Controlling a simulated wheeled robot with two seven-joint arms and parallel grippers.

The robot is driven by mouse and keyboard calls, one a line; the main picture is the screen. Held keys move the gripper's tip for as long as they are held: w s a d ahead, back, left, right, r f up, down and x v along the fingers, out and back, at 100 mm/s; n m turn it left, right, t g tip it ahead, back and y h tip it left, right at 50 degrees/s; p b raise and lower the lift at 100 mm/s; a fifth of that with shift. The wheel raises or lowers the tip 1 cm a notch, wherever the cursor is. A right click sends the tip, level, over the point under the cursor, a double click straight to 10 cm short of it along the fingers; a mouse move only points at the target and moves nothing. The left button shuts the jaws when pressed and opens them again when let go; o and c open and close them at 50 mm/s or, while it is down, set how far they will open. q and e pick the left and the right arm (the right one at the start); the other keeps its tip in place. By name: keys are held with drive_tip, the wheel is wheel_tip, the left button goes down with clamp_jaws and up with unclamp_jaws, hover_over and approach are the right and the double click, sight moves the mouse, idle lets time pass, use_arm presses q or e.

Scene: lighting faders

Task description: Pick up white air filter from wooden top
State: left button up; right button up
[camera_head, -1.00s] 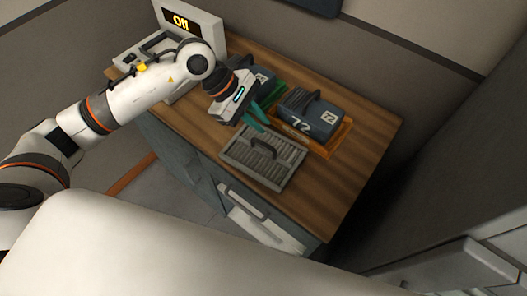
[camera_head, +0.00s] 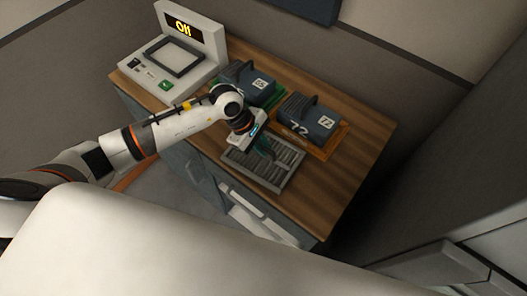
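The air filter (camera_head: 264,170) is a flat, ribbed, light-grey panel. It lies on the front part of the wooden top (camera_head: 346,172). My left gripper (camera_head: 267,153) reaches in from the left and points down over the middle of the filter, where its handle is. The teal fingers and the gripper body hide the handle. I cannot tell whether the fingers are apart or closed on it. The filter lies flat on the wood. My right gripper is not in view.
A blue case marked 72 (camera_head: 312,122) sits in an orange tray behind the filter. Another blue case (camera_head: 250,84) sits on a green tray to its left. A white device showing "Off" (camera_head: 172,60) stands at the back left. The right end of the top is bare.

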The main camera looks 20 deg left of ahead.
use_arm(q)
drive_tip(key=shift+d+f, duration=0.2)
drive_tip(key=shift+f, duration=0.25)
drive_tip(key=shift+c, duration=0.4)
clamp_jaws()
drive_tip(key=shift+r, duration=0.1)
